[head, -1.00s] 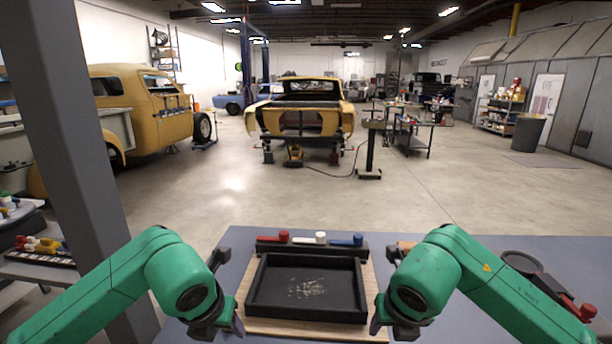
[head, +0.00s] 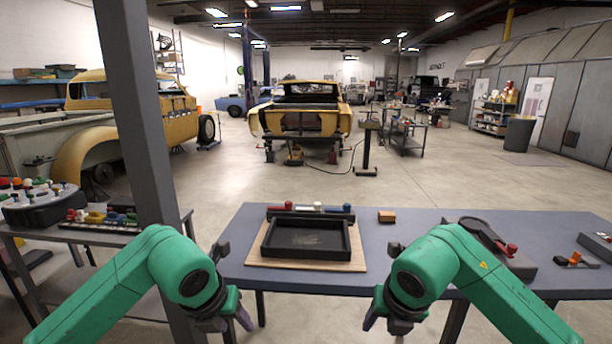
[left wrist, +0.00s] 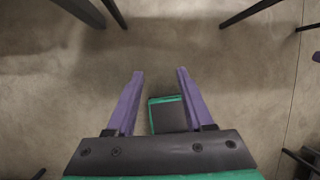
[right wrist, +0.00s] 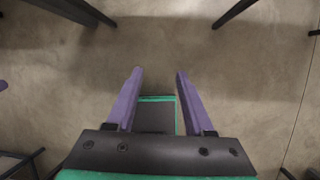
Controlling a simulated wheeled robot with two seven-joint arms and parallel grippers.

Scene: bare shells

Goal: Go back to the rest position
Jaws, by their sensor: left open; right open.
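My left gripper (head: 243,318) hangs in front of the table's near edge, to the left. It is open and empty, and its purple fingers (left wrist: 156,100) stand apart over bare floor in the left wrist view. My right gripper (head: 385,325) hangs in front of the same edge, further right. It is open and empty too, with its fingers (right wrist: 156,100) apart over the floor in the right wrist view. Both green arms are bent and neither gripper touches anything.
The grey table (head: 400,230) ahead bears a black tray (head: 262,250) on a wooden board (head: 355,266). An orange-black block (head: 387,216) lies to the right. A grey post (head: 135,120) and a side bench (head: 110,232) stand at left.

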